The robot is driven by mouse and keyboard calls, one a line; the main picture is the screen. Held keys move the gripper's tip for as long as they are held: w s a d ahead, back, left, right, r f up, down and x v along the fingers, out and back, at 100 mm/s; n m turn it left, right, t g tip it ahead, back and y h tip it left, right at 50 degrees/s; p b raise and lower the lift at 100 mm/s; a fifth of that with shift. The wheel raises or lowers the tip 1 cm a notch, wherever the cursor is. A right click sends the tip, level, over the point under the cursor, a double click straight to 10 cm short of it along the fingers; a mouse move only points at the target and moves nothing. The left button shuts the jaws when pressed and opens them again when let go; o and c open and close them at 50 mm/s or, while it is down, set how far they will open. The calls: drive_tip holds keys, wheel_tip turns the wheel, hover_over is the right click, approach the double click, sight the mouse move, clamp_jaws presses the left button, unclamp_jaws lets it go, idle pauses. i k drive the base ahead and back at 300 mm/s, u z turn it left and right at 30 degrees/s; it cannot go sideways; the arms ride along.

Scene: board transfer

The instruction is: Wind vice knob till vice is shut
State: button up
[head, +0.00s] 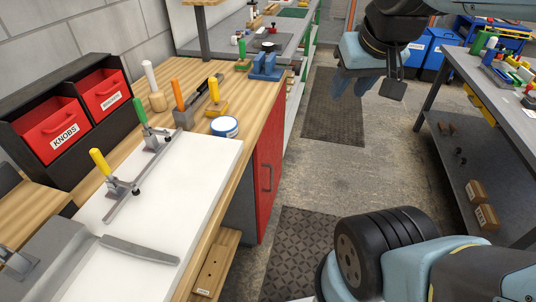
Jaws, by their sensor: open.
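A small blue vice (265,67) stands at the far end of the wooden workbench, near its right edge. Two upright blue blocks show on it with what looks like a gap between them. Its knob is too small to make out. My gripper (372,86) hangs in the air at the upper right, over the aisle floor. It is open and empty, to the right of the vice and well apart from it.
The workbench (262,100) holds a white board (190,190) with toggle clamps, a blue-and-white tin (225,127), coloured-handled tools and red bins (52,128). A grey shelved table (480,95) stands right. The aisle floor between is clear, with dark mats (335,105).

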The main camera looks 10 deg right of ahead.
sight(296, 69)
drive_tip(key=u, duration=1.4)
drive_tip(key=k, duration=1.2)
drive_tip(key=z, duration=1.2)
drive_tip(key=i, duration=1)
drive_tip(key=z, duration=0.05)
